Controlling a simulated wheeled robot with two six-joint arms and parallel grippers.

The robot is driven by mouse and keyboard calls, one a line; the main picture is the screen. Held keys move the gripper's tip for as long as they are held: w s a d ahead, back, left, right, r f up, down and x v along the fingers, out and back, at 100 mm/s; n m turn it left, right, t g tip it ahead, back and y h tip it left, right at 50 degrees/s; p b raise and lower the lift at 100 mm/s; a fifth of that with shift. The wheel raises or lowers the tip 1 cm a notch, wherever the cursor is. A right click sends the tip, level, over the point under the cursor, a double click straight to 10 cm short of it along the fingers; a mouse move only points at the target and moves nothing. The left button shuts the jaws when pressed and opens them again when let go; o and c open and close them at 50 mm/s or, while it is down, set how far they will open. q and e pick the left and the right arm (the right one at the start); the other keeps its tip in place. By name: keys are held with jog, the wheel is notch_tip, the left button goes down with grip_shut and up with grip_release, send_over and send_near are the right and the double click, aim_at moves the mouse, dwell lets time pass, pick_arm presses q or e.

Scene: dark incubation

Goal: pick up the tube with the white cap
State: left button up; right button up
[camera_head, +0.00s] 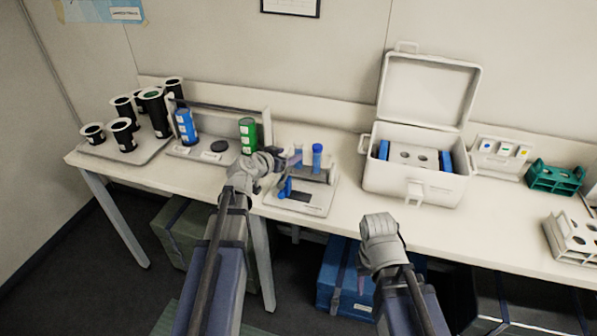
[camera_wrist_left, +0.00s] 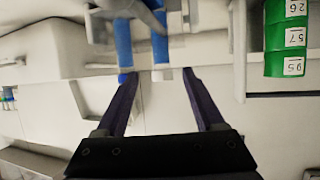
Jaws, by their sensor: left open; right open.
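Two blue tubes stand upright side by side in a small bench device (camera_head: 318,204). The left tube (camera_head: 298,158) has a pale end; in the left wrist view, which is upside down, its white cap (camera_wrist_left: 158,75) shows. The right tube (camera_head: 317,158) has a blue top and is at the left (camera_wrist_left: 123,45) in the wrist view. My left gripper (camera_head: 287,160) is open beside the tubes. In the wrist view its fingertips (camera_wrist_left: 162,73) appear on either side of the white cap; contact cannot be told. My right gripper (camera_head: 380,228) is in front of the table, its fingers hardly visible.
Left of the device is a stand (camera_head: 205,154) with blue and green labelled cylinders. Black canisters (camera_head: 123,135) stand further left. An open white box (camera_head: 413,195) with a rack inside is to the right. A green rack (camera_head: 555,178) lies beyond; bare tabletop (camera_head: 460,235) is in front.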

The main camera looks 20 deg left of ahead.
aim_at(296, 149)
pick_arm(q)
jog(key=shift+r, duration=0.1)
jog(key=b+x, duration=0.1)
jog(key=x, duration=0.1)
jog(key=shift+w, duration=0.25)
jog(key=shift+b+x, duration=0.65)
jog(key=shift+x, duration=2.05)
jog(key=shift+r, duration=0.25)
grip_shut()
